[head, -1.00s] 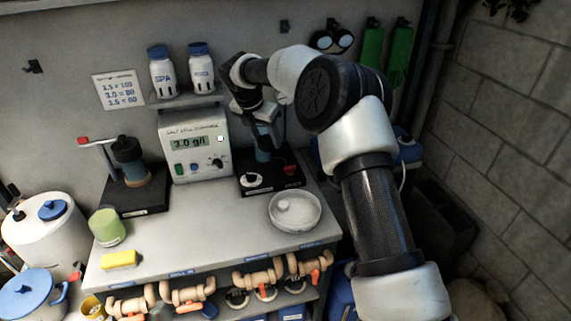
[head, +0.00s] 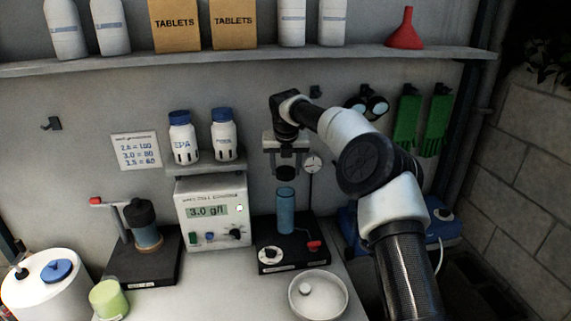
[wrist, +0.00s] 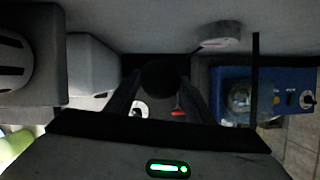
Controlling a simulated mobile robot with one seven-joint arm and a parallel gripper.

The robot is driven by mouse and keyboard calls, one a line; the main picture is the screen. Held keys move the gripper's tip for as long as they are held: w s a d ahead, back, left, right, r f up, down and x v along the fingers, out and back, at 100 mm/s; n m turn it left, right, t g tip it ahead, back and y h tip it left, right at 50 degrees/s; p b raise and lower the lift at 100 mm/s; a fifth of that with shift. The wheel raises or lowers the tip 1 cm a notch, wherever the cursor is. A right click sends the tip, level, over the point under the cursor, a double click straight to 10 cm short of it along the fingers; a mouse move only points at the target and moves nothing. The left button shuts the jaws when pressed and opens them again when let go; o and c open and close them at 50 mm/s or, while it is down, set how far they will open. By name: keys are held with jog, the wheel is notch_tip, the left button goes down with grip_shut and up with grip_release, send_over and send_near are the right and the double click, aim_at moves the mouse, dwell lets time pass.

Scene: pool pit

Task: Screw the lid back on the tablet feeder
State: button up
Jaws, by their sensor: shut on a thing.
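My gripper (head: 286,158) points down and is shut on a dark round lid (head: 286,172). The lid also shows between the fingers in the wrist view (wrist: 163,80). Below it stands the tablet feeder's open blue, see-through cylinder (head: 286,210), upright on a black base (head: 270,240) with a white dial and a red handle. In the head view the lid is above the cylinder's top with a small gap, roughly in line with it. In the wrist view the lid and fingers hide the cylinder.
A similar unit with a dark lid (head: 140,212) stands at left. The grey salt meter (head: 215,212) is just left of the feeder, under a small shelf with two white bottles. A gauge (head: 312,165) stands close at right. A white dish (head: 318,296) lies in front.

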aim_at(285, 180)
jog(key=shift+f+b, duration=0.3)
jog(key=shift+f, duration=2.15)
jog(key=shift+f+p, duration=0.3)
jog(key=shift+f, duration=0.05)
dwell(0.4)
jog(key=shift+a, duration=0.1)
jog(key=m+h, duration=0.1)
jog(key=m, duration=0.2)
jog(key=m+h, duration=0.1)
jog(key=m, duration=0.3)
jog(key=shift+w+a+g+h, duration=0.15)
jog(key=shift+a+g+h, duration=0.05)
jog(key=shift+g+h, duration=0.1)
jog(key=o, duration=1.6)
